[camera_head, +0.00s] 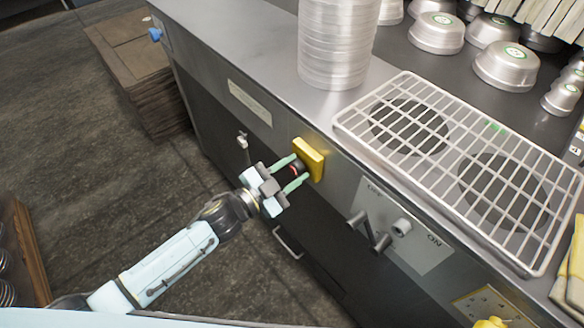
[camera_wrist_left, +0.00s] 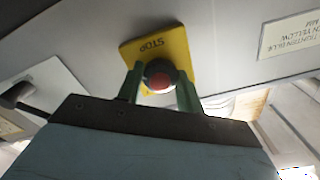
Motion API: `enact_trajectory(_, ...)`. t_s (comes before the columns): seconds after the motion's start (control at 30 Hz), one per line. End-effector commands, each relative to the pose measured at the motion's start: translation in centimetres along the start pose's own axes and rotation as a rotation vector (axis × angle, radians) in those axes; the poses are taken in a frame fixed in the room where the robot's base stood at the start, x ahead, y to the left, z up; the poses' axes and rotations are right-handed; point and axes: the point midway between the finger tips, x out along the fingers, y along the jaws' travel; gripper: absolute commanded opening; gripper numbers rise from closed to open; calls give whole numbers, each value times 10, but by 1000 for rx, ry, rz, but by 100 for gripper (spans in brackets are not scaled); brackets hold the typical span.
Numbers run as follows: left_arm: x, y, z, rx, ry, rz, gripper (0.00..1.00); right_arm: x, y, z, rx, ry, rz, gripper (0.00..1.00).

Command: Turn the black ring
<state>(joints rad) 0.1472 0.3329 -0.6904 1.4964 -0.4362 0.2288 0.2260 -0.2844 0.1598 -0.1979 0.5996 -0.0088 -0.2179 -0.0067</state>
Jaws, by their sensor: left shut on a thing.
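The black ring (camera_head: 295,168) surrounds a red centre and sits on a yellow plate (camera_head: 314,160) on the upper front of the metal cabinet. In the left wrist view the yellow plate (camera_wrist_left: 135,50) reads STOP, and the dark ring (camera_wrist_left: 158,66) with its red middle lies between two green fingers. My left gripper (camera_head: 301,169) reaches in from the lower left and is shut on the ring, one finger on either side. The fingers hide the ring's sides. My right gripper is not in view.
Right of the plate is an OFF/ON panel (camera_head: 428,262) with protruding levers. A white wire rack (camera_head: 400,172) and a tall stack of clear containers (camera_head: 338,45) stand on the counter above. A handle (camera_head: 287,243) sticks out below. A brown stack (camera_head: 135,75) stands on the floor.

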Motion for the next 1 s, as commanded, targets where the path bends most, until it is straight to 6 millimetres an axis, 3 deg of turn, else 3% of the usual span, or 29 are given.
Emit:
enact_trajectory(0.33,0,0,0,153,0,0,13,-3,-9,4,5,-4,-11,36)
enact_trajectory(0.87,0,0,0,182,0,0,13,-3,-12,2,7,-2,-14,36)
enact_trajectory(0.9,0,0,0,182,0,0,37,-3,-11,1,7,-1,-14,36)
enact_trajectory(1.0,0,0,0,182,0,0,51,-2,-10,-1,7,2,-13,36)
